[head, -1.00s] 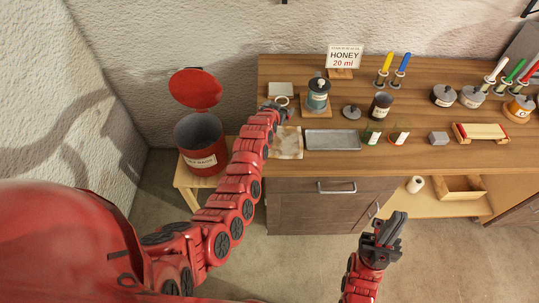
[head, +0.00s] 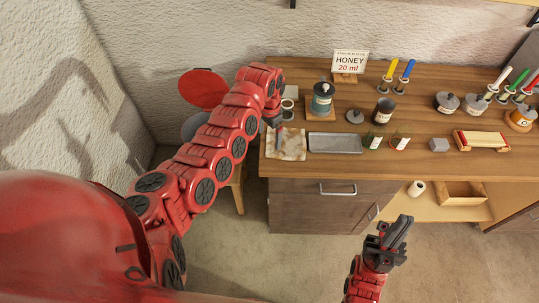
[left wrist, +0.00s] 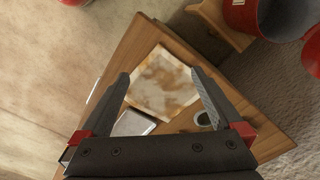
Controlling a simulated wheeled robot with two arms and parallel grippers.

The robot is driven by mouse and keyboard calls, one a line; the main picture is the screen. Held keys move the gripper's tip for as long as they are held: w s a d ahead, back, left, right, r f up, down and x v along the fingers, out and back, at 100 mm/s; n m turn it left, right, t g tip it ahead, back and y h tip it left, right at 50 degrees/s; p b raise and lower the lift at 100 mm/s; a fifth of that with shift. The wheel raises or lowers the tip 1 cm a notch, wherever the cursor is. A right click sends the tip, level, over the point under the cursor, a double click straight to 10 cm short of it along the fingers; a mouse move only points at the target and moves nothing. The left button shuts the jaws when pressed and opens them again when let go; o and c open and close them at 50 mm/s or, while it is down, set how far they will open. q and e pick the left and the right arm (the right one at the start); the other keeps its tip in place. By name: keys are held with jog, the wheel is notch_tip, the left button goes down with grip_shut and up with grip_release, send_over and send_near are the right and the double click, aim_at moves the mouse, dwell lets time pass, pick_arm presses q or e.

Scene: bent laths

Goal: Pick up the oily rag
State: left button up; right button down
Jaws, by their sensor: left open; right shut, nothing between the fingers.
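The oily rag (head: 287,144) is a cream cloth with brown stains, lying flat on the left end of the wooden bench top. It also shows in the left wrist view (left wrist: 163,82), between and beyond the fingertips. My left gripper (head: 272,119) is above the bench just up and left of the rag, partly hidden by its own arm. In the left wrist view the left gripper (left wrist: 158,75) is open and empty, apart from the rag. My right gripper (head: 397,232) is shut and empty, in front of the bench, far from the rag.
A metal tray (head: 335,143) lies right of the rag. A red bin (left wrist: 240,14) with a raised lid (head: 203,87) stands left of the bench, mostly hidden by my arm. Several jars and brushes fill the bench's right side.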

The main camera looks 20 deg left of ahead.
aim_at(269, 155)
pick_arm(q)
notch_tip(269, 155, down, 8)
jog(key=b, duration=0.5)
jog(key=shift+f, duration=0.25)
jog(key=shift+f, duration=0.1)
jog(key=shift+c, duration=0.2)
grip_shut()
dwell(0.6)
notch_tip(269, 155, up, 12)
jog(key=p, duration=0.8)
